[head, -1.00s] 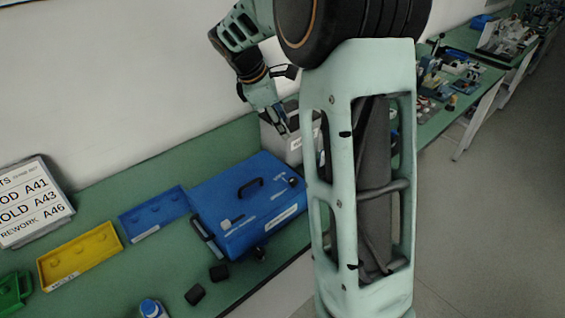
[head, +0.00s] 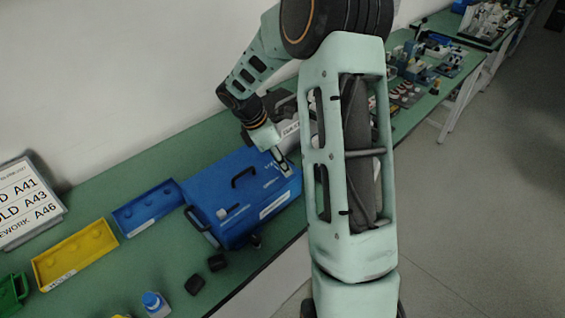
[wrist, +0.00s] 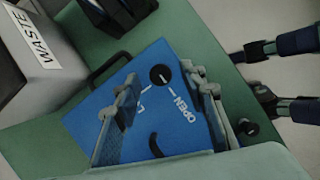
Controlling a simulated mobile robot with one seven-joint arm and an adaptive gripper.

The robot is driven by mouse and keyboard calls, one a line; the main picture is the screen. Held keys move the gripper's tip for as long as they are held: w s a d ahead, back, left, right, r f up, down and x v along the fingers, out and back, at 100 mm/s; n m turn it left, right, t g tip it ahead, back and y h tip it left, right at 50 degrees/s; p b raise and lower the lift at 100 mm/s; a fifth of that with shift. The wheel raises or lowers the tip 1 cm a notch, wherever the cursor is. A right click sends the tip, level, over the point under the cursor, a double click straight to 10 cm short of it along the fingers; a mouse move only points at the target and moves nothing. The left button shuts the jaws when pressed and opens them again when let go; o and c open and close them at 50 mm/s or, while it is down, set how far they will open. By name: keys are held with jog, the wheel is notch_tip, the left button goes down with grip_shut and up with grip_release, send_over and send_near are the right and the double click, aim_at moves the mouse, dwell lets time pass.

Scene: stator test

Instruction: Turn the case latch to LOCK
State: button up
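The blue case (head: 222,192) lies closed on the green bench. In the wrist view, its round black latch (wrist: 160,75) sits on the blue lid with a short white line on it. The word OPEN (wrist: 181,109) is printed beside it with a white tick. A second label (wrist: 140,107) is mostly hidden by the left finger. My gripper (wrist: 161,80) is open, with one finger on each side of the latch in the picture and a gap to it. In the head view, my gripper (head: 284,166) is over the case's right end and hides the latch.
A grey WASTE bin (wrist: 38,52) stands close to the case. A blue tray (head: 147,208) and a yellow tray (head: 75,255) lie to the left.

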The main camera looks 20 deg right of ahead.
jog(key=shift+d+f, duration=0.15)
jog(key=shift+f, duration=0.25)
jog(key=shift+c, duration=0.4)
grip_shut()
